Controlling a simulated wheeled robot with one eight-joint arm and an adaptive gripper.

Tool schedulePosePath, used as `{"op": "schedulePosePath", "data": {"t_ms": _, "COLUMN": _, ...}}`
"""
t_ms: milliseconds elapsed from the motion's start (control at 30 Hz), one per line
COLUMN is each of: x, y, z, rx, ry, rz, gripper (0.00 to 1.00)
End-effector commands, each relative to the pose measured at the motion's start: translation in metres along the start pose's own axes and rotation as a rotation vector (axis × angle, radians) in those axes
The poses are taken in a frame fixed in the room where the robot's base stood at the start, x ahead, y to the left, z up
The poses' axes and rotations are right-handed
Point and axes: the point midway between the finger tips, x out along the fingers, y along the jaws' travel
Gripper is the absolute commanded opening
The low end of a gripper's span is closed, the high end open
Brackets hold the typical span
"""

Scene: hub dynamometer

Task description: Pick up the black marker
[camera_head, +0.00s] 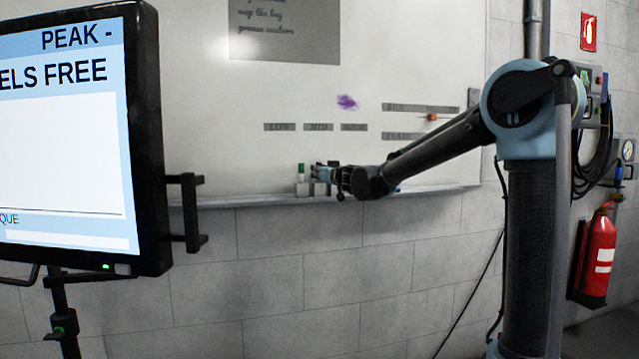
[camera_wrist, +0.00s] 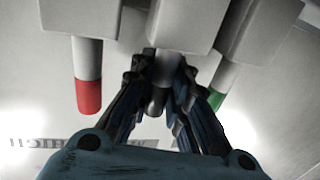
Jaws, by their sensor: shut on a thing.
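The black marker (camera_wrist: 157,100) shows in the wrist view between my fingers, with its dark end pointing down the picture and its other end at the middle grey block. My gripper (camera_wrist: 160,82) is shut on it, one finger on each side. In the head view my gripper (camera_head: 322,171) is at the whiteboard's tray; the black marker cannot be made out there. A red-capped marker (camera_wrist: 88,80) is left of my gripper in the wrist view. A green-capped marker (camera_wrist: 217,97) is close on its right, partly hidden by a finger; it also stands upright in the head view (camera_head: 302,172).
Grey holder blocks (camera_wrist: 182,22) sit in a row by the markers. The whiteboard (camera_head: 230,140) is behind, with a tray along its bottom edge and a purple scribble (camera_head: 347,102). A monitor (camera_head: 70,150) stands at left, a fire extinguisher (camera_head: 599,258) at right.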

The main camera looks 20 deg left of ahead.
Motion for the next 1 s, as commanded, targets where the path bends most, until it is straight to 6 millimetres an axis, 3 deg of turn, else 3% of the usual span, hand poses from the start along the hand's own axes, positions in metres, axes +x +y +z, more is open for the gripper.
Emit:
{"op": "schedulePosePath", "data": {"t_ms": 333, "x": 0.0, "y": 0.0, "z": -0.008, "rx": 0.0, "ry": 0.0, "rz": 0.0, "gripper": 0.0}}
{"op": "schedulePosePath", "data": {"t_ms": 800, "x": 0.0, "y": 0.0, "z": -0.081, "rx": -0.001, "ry": -0.001, "rz": 0.0, "gripper": 0.0}}
{"op": "schedulePosePath", "data": {"t_ms": 1000, "x": -0.001, "y": 0.0, "z": -0.097, "rx": -0.001, "ry": -0.001, "rz": 0.0, "gripper": 0.0}}
